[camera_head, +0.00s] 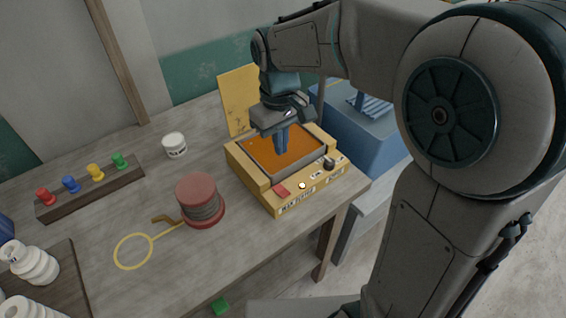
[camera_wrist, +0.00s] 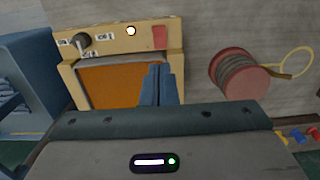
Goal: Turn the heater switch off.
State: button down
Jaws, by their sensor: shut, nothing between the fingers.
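The heater (camera_head: 264,192) is a yellow box with an orange top panel (camera_head: 262,152), standing near the table's right edge. On its front strip are a dark knob (camera_head: 329,164) between small labels, a glowing round light (camera_head: 302,185) and a red block (camera_head: 282,189). The wrist view also shows the knob (camera_wrist: 82,42), the lit light (camera_wrist: 131,31) and the red block (camera_wrist: 160,38). The label text is too small to read surely. My gripper (camera_head: 281,148) is shut and empty, pointing down over the orange panel, apart from the knob. Its blue fingers (camera_wrist: 158,86) cover part of the panel.
A red spool (camera_head: 200,200) and a yellow ring (camera_head: 133,251) lie left of the heater. A white jar (camera_head: 174,145) and a rack of coloured pegs (camera_head: 90,190) stand further left. A blue bin (camera_head: 365,140) is to the right. A yellow board (camera_head: 238,100) stands behind.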

aim_at(284, 193)
jog(key=b, duration=0.2)
jog(key=w+b, duration=0.1)
jog(key=b, duration=0.1)
jog(key=shift+a+f+g+h, duration=0.15)
jog(key=shift+a+g+h, duration=0.15)
jog(key=shift+g, duration=0.1)
jog(key=shift+r, duration=0.2)
jog(key=shift+f, duration=0.1)
jog(key=f, duration=0.4)
jog(key=s+f, duration=0.1)
jog(key=f, duration=0.4)
jog(key=d+f, duration=0.1)
jog(key=f, duration=0.3)
jog(key=shift+s+d+f, duration=0.1)
jog(key=shift+s+f, duration=0.2)
jog(key=shift+f, duration=0.05)
jog(key=shift+f, duration=0.1)
